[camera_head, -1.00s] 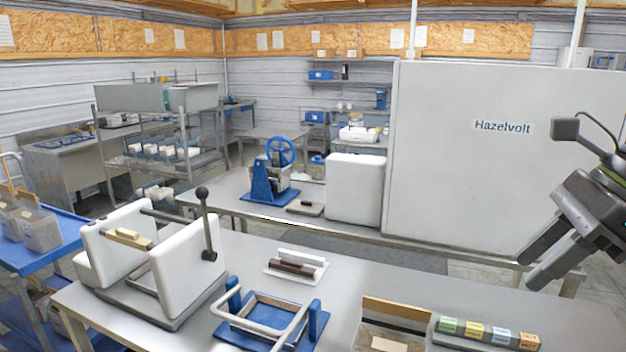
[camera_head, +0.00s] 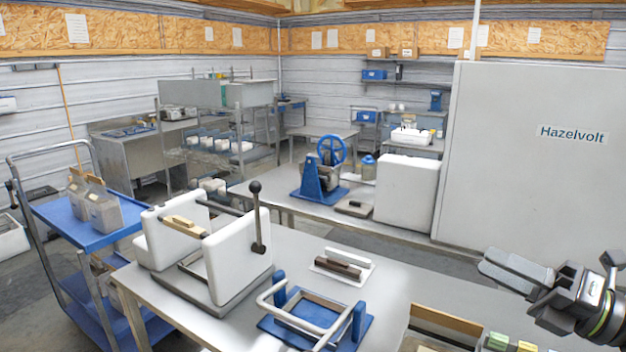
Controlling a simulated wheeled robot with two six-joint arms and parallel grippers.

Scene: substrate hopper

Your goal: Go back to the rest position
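My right gripper (camera_head: 482,266) is at the right edge of the camera_head view, above the right part of the near steel table (camera_head: 395,275). Its fingers point left and overlap as seen from here, so their gap is unclear. It touches nothing that I can see, and no object shows in it. My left gripper and arm are out of view.
On the near table stand a white two-walled device with a lever (camera_head: 238,262), a blue frame with a metal handle (camera_head: 315,318) and a small white tray (camera_head: 343,266). A blue cart (camera_head: 70,222) stands left. A large grey Hazelvolt cabinet (camera_head: 540,190) rises behind my gripper.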

